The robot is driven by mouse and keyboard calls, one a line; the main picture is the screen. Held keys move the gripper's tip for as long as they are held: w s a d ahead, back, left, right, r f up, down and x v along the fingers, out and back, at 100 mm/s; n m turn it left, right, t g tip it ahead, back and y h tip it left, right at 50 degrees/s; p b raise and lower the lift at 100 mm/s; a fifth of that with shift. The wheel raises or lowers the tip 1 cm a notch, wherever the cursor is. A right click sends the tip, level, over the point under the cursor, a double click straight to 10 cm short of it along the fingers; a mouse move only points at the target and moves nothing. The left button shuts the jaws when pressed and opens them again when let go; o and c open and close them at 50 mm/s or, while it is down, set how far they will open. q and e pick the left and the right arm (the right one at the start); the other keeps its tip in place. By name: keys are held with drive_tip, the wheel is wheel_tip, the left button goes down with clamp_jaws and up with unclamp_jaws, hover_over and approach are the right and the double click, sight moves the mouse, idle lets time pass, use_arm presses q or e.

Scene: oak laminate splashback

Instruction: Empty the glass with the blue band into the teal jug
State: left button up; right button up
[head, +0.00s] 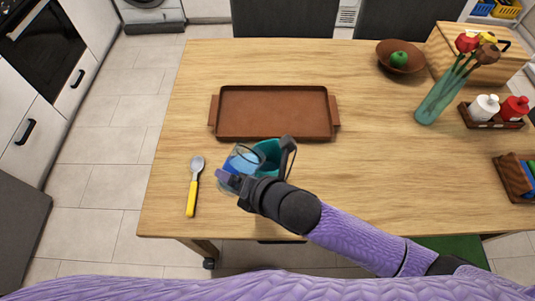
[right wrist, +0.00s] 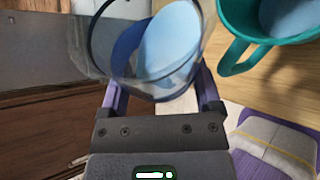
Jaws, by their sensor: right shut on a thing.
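The clear glass with the blue band (head: 241,161) is held in my right gripper (head: 232,179) above the near part of the table. In the right wrist view the glass (right wrist: 150,45) sits between the two fingers, with pale blue liquid inside. The teal jug (head: 268,153) stands just right of the glass, partly hidden by my right gripper and wrist. In the right wrist view the jug (right wrist: 228,22) shows at the upper right with its handle toward the glass and something pale blue inside. My left gripper is not in view.
A brown tray (head: 212,116) lies empty behind the glass. A spoon with a yellow handle (head: 192,190) lies to the left. A teal vase with flowers (head: 435,103), a bowl with a green apple (head: 383,52) and a bottle caddy (head: 480,123) stand at right. The table's middle right is clear.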

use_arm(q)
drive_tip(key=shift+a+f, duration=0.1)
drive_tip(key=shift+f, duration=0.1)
use_arm(e)
drive_tip(key=shift+f+b, duration=0.1)
drive_tip(key=shift+b, duration=0.25)
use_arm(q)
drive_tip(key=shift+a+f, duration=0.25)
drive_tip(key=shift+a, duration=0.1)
use_arm(e)
drive_tip(key=shift+m, duration=0.3)
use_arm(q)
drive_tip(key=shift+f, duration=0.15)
use_arm(e)
drive_tip(key=shift+y, duration=0.3)
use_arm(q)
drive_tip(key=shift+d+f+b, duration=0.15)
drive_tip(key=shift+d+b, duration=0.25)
use_arm(e)
drive_tip(key=shift+r+m+g, duration=0.3)
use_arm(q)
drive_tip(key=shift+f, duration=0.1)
use_arm(e)
drive_tip(key=shift+r+y, duration=0.1)
drive_tip(key=shift+y, duration=0.2)
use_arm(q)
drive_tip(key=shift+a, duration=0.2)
